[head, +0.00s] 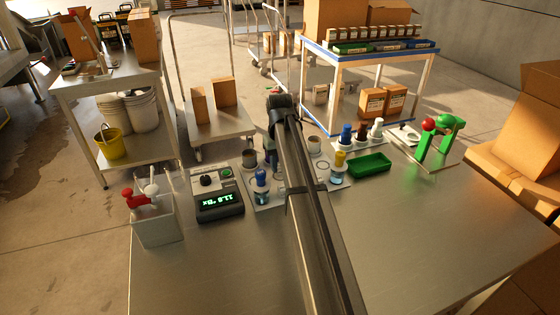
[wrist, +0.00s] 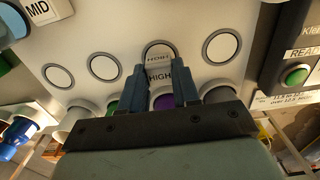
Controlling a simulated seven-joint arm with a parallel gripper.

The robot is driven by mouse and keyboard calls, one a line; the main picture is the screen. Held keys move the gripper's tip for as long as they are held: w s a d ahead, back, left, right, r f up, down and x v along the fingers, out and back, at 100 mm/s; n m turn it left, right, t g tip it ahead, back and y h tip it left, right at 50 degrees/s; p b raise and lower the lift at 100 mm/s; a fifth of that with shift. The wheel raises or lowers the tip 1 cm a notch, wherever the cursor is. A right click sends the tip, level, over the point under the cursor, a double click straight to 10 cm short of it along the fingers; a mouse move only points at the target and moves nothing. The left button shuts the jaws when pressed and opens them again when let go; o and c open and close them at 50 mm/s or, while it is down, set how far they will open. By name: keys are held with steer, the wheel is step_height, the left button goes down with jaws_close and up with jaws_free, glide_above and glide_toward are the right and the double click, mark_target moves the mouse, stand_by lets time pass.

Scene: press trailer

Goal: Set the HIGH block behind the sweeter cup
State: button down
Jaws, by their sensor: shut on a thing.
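My gripper (wrist: 159,88) is shut on the HIGH block (wrist: 159,76), a small grey block with dark lettering. In the wrist view the block is over a ringed circle on a pale board (wrist: 130,45); I cannot tell whether it touches. Just below it in that view is a cup with purple contents (wrist: 163,102), partly hidden by the gripper. A cup with green contents (wrist: 112,105) and a grey cup (wrist: 220,95) flank it. Which cup is sweeter does not show. A MID block (wrist: 38,10) is at the upper left. In the head view my arm hides the block.
A meter with a lit display (head: 218,202) stands left of the cups. A bin with red and white-topped tools (head: 155,220) is farther left. A green tray (head: 370,165) and a green stand (head: 437,135) are on the right. The front right bench is clear.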

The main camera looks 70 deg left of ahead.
steer(key=shift+f, duration=0.65)
stand_by(0.4)
steer(key=c, duration=0.7)
jaws_free()
steer(key=shift+c, duration=0.2)
steer(key=shift+r, duration=0.1)
